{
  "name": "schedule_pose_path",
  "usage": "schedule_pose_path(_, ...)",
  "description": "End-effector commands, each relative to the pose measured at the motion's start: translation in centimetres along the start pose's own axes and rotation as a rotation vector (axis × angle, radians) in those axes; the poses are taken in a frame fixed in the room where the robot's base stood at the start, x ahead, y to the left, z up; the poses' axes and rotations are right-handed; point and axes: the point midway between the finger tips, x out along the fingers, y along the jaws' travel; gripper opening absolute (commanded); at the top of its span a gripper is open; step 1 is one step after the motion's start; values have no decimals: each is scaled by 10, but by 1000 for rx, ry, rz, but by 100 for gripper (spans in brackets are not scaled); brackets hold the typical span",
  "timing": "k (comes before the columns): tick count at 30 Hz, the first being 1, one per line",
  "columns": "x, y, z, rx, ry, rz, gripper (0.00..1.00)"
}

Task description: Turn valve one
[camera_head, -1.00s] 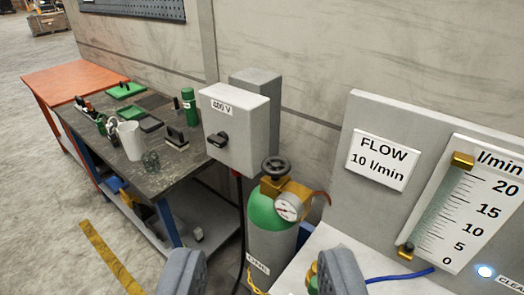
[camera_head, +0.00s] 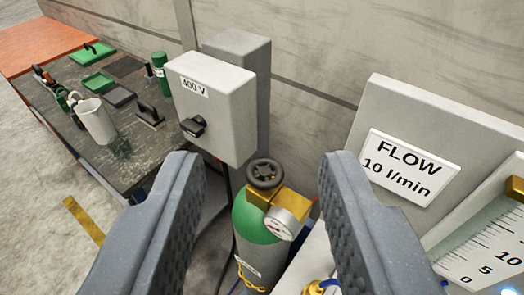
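A gas cylinder (camera_head: 255,222) with a green shoulder and grey body stands upright in the middle of the view. A dark round handwheel valve (camera_head: 265,173) sits on its top, above a brass fitting (camera_head: 280,200) with a round pressure gauge (camera_head: 282,224). No label naming valve one is readable. My gripper (camera_head: 262,165) is open, its two grey fingers wide apart. In the picture the handwheel lies between the fingertips, apart from both. The fingers hide part of the table and part of the panel. The distance from fingers to handwheel is unclear.
A 400 V switch box (camera_head: 212,105) with a black knob stands just behind left. A dark workbench (camera_head: 60,110) with tools is at left. A FLOW 10 l/min panel (camera_head: 400,110) with a scale (camera_head: 485,255) stands at right. Grey wall lies behind.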

Motion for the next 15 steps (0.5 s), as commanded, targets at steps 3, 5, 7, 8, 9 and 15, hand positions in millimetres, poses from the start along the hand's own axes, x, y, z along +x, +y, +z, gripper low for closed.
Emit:
schedule_pose_path(3, 0, 0, 0, 0, 0, 0, 36)
schedule_pose_path(5, 0, 0, 0, 0, 0, 0, 36)
schedule_pose_path(7, 0, 0, 0, 0, 0, 0, 36)
schedule_pose_path(8, 0, 0, 0, 0, 0, 0, 36)
schedule_pose_path(9, 0, 0, 0, 0, 0, 0, 48)
schedule_pose_path(15, 34, 23, 25, -10, -15, 4, 86)
